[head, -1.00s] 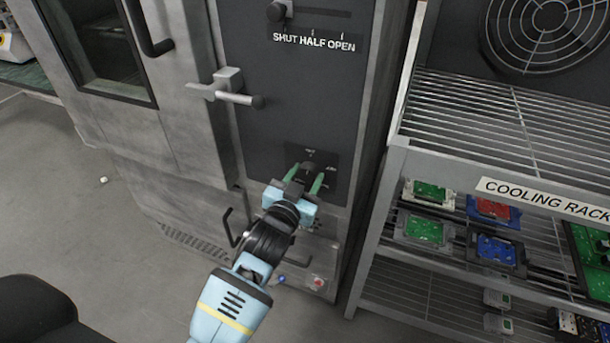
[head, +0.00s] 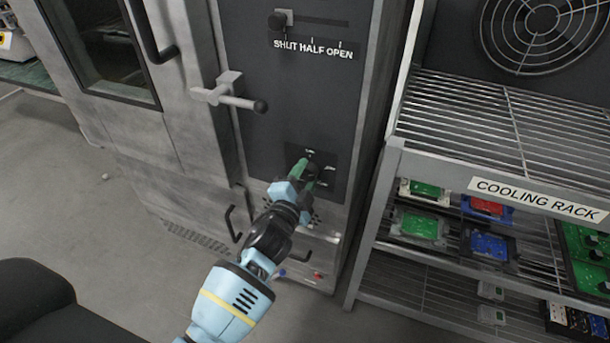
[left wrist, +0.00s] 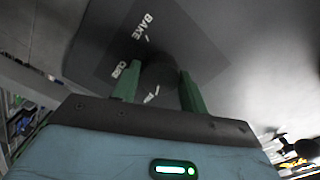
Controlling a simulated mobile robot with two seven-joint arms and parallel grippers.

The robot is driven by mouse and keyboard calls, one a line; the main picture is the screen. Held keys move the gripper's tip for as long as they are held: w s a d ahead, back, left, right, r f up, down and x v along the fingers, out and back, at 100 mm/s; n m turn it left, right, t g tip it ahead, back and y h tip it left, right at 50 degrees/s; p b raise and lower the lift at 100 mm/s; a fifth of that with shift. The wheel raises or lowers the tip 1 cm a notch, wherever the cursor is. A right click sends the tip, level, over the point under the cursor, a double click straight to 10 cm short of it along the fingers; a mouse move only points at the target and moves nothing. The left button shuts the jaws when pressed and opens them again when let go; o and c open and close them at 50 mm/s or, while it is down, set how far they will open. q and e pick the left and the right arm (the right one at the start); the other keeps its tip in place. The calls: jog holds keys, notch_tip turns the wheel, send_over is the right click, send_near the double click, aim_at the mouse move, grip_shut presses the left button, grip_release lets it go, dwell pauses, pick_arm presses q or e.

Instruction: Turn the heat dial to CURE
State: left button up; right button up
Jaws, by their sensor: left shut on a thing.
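The heat dial is a dark round knob (left wrist: 158,76) low on the oven's dark front panel, on a small plate (head: 328,160) with white labels. My left gripper (head: 307,172) is at this plate, its two green fingers shut on the dial, one on each side. In the left wrist view the fingers (left wrist: 158,92) flank the knob. The label BAKE (left wrist: 142,27) is at the top and CURE (left wrist: 122,70) is left of the knob. A third label (left wrist: 151,95) is partly hidden by the gripper. The dial's pointer cannot be made out. My right gripper is out of view.
Above the dial are a door latch handle (head: 232,97) and a slider knob (head: 279,19) over SHUT, HALF and OPEN. A wire cooling rack (head: 450,118) with circuit boards stands close on the right. The floor at left (head: 110,225) is mostly clear.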

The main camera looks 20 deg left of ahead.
pick_arm(q)
jog(key=m, duration=0.3)
jog(key=shift+m, duration=0.4)
jog(key=m, duration=0.4)
jog(key=shift+m+p, duration=0.3)
jog(key=shift+p, duration=0.05)
jog(key=m+p, duration=0.1)
jog(key=m, duration=0.5)
jog(key=shift+m, duration=0.4)
jog(key=o, duration=1)
